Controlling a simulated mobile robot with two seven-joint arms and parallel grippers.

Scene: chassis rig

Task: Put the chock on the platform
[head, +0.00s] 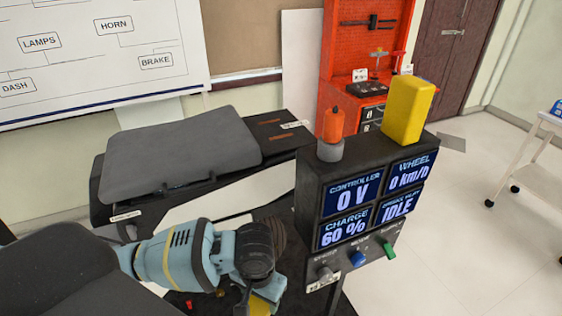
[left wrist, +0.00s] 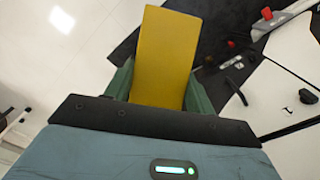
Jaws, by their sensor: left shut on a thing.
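My left gripper (head: 264,296) is low in the middle of the head view, in front of the display box, its fingers mostly hidden behind the wrist. In the left wrist view its green fingers are shut on a yellow block, the chock (left wrist: 165,55), whose broad face sticks out beyond them. Only a sliver of yellow shows at the gripper in the head view. The dark rig (head: 278,130) with a grey pad on top stands behind the arm; I cannot tell which surface is the platform. My right gripper is not in view.
A black display box (head: 312,185) stands right of my gripper, with an orange beacon (head: 332,125) and another yellow block (head: 407,110) on top. The grey pad (head: 180,152) covers the rig's left.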

